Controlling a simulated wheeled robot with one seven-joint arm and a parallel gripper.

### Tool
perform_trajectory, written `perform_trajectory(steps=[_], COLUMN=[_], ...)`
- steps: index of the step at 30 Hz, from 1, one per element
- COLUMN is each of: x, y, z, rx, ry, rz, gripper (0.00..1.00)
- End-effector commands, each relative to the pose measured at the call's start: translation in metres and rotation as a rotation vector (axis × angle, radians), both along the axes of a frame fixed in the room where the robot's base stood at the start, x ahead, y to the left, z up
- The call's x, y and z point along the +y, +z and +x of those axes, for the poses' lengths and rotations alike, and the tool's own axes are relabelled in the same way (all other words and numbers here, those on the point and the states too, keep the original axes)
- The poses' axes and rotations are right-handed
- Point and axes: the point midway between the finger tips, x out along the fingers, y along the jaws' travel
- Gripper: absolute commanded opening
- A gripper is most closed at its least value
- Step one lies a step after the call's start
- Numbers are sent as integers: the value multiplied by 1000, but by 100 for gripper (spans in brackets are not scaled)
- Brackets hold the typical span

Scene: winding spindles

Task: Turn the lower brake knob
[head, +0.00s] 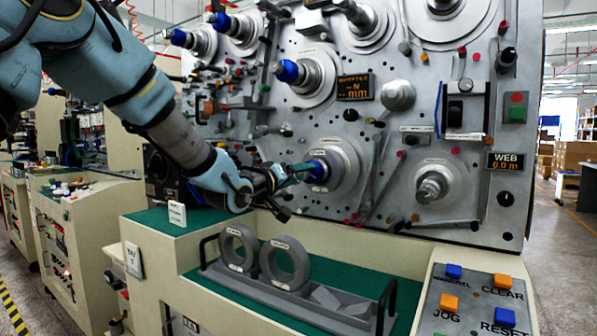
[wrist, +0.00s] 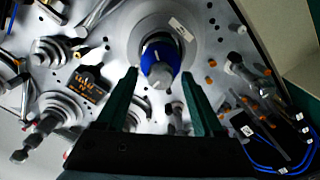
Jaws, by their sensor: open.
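The lower brake knob (head: 319,170) is a blue collar on a spindle at the lower middle of the grey machine panel. In the wrist view the blue knob (wrist: 161,55), with a grey end, faces the camera in front of a round plate. My gripper (head: 300,170) is at the knob, coming from the left. In the wrist view my gripper (wrist: 159,80) is open, with one green finger on each side of the knob's grey end. A gap shows on both sides. The head view partly hides how far the fingers reach along the knob.
Another blue knob (head: 287,71) sits above on the same panel. A grey rack (head: 290,300) with two rings (head: 285,262) stands on the green ledge below. A button box (head: 475,300) is at the lower right. Bare spindles and levers surround the knob.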

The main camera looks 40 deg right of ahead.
Motion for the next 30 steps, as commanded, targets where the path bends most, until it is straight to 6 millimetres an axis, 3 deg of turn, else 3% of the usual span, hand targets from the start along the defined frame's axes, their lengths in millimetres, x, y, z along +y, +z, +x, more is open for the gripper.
perform_trajectory(steps=[11,27,30], x=[-5,-5,-5], y=[0,0,0], z=[2,2,2], rx=[0,0,0], ry=[1,1,1], rz=[0,1,1], gripper=[68,7,0])
